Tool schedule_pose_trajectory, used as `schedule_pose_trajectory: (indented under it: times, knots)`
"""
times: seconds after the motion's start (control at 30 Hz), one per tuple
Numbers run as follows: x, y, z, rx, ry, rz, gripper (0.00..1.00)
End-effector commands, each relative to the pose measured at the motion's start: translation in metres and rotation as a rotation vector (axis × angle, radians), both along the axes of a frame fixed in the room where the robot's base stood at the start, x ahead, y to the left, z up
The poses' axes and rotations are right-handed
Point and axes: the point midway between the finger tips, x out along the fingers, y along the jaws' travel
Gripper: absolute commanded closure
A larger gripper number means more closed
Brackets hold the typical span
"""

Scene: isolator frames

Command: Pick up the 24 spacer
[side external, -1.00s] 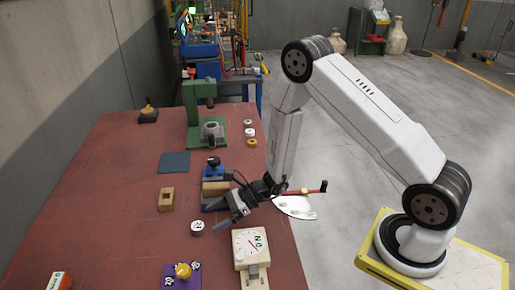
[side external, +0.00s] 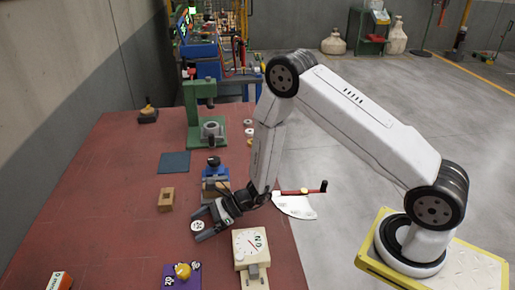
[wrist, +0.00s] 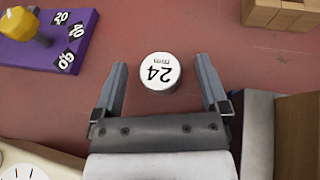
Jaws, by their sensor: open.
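My gripper (wrist: 161,75) is open, with one finger on either side of the spacer in the wrist view. The spacer sits near the fingertips, with a gap to each finger. In the side view my gripper (side external: 200,225) is low over the table at the spacer. I cannot tell the exact height of the fingertips.
A purple board (wrist: 65,50) with numbered labels and a yellow knob lies to the left in the wrist view. A wooden block with a hole (side external: 166,199), a blue vise (side external: 214,172) and a cream dial box (side external: 250,247) stand nearby.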

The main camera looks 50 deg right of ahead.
Motion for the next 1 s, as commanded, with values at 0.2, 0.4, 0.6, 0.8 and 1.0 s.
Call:
schedule_pose_trajectory:
  times: [0.2,0.4,0.6,0.8,1.0]
  knots:
    - [0.0,0.0,0.0,0.0,0.0,0.0,0.57]
    - [0.0,0.0,0.0,0.001,-0.001,0.0,1.0]
    - [0.0,0.0,0.001,0.001,-0.001,0.0,1.0]
    - [0.0,0.0,0.005,0.0,-0.001,0.0,1.0]
    - [0.001,0.0,0.019,-0.001,-0.003,0.0,1.0]
